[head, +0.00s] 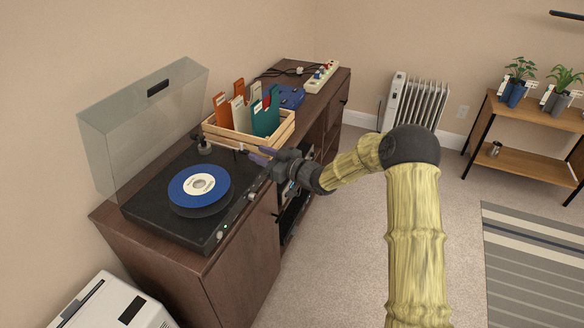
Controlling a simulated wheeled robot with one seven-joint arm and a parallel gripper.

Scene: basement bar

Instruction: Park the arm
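My arm reaches in from the lower right, with its yellow, bamboo-like links bent at a dark elbow. My gripper (257,155) is at its end, pointing left over the cabinet, between the turntable (150,205) and the wooden crate (215,136). Its two fingers are small in the view, and I cannot make out the gap between them. I see no object clearly held in it. Whether it touches the crate or the turntable cannot be told from this angle.
The crate holds several coloured sleeves. A power strip (322,77) lies at the cabinet's (245,285) far end. A radiator (418,100) and plant shelf (540,165) stand beyond. Carpet is open at centre.

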